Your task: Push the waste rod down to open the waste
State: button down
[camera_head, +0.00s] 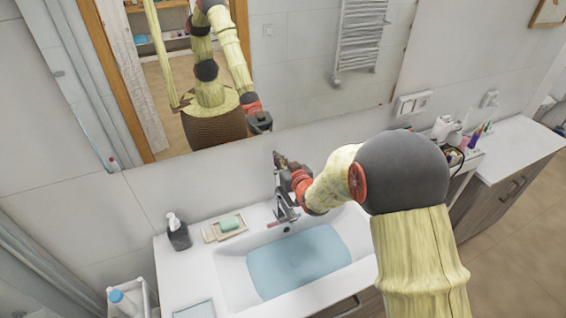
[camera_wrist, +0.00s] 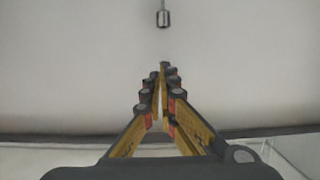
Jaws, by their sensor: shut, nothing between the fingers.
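A small metal knob on a thin stem, which looks like the waste rod (camera_wrist: 163,18), shows at the top of the wrist view, just beyond my fingertips and apart from them in the picture. My gripper (camera_wrist: 162,70) is shut and empty, its fingertips together. In the head view my gripper (camera_head: 278,159) is above and behind the chrome faucet (camera_head: 287,207), close to the wall. I cannot make out the rod clearly there. The white sink (camera_head: 232,282) holds bluish water (camera_head: 300,262).
A dark soap bottle (camera_head: 178,234) and a soap dish (camera_head: 211,236) with a green bar stand left of the faucet. The mirror (camera_head: 300,60) hangs close behind my gripper. Several toiletries (camera_head: 443,128) stand on the right counter.

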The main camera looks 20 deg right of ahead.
jog(key=shift+s+f, duration=0.2)
jog(key=shift+f, duration=1.45)
